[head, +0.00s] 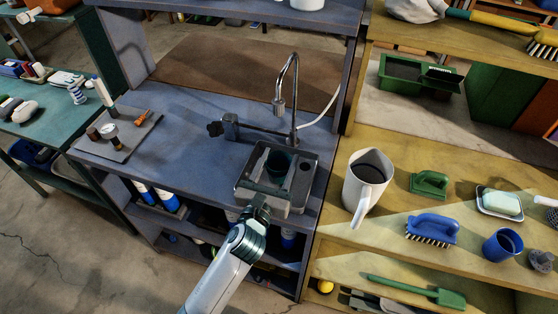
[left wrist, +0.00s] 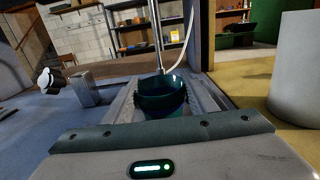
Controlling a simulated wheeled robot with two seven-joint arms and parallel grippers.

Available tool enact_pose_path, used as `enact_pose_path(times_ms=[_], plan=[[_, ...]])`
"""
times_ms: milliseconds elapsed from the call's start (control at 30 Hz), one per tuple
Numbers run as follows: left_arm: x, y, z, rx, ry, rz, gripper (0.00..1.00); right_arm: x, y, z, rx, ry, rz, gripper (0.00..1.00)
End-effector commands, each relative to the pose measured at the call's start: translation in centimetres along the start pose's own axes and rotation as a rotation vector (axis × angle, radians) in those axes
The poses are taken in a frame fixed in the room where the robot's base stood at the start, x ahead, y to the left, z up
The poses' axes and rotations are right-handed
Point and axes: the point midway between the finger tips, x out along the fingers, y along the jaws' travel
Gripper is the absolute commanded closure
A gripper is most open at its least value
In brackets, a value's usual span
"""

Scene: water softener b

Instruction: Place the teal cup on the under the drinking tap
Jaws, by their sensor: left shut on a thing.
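The dark teal cup (head: 279,162) is upright inside the small metal sink (head: 312,160), below the curved drinking tap (head: 290,80). In the left wrist view the cup (left wrist: 162,97) is straight ahead, with the tap's pipe (left wrist: 155,35) rising behind it. My left gripper (head: 272,190) reaches over the sink's near edge and is shut on the cup. Whether the cup's base touches the sink floor is hidden. My right gripper is not in view.
A white pitcher (head: 367,180) stands close right of the sink on the yellow bench, near a green brush (head: 430,184), a blue brush (head: 432,228) and a blue cup (head: 502,244). A grey tray (head: 118,135) with small parts lies left.

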Motion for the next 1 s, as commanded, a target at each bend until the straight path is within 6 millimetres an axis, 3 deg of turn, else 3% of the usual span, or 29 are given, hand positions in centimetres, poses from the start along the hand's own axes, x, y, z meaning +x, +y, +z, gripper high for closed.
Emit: enact_pose_path(times_ms=[233, 267, 333, 767, 1000], plan=[[0.0, 0.0, -0.4, 0.000, 0.000, 0.000, 0.72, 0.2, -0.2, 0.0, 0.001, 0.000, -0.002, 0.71], [0.0, 0.0, -0.4, 0.000, 0.000, 0.000, 0.46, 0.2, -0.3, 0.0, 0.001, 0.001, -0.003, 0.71], [0.0, 0.0, -0.3, 0.000, 0.000, 0.000, 0.29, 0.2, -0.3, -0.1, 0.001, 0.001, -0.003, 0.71], [0.0, 0.0, 0.2, 0.000, 0.000, 0.000, 0.29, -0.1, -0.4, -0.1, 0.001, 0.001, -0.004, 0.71], [-2.5, 0.0, -0.2, 0.001, 0.000, -0.002, 0.29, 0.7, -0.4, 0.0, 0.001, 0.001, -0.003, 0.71]])
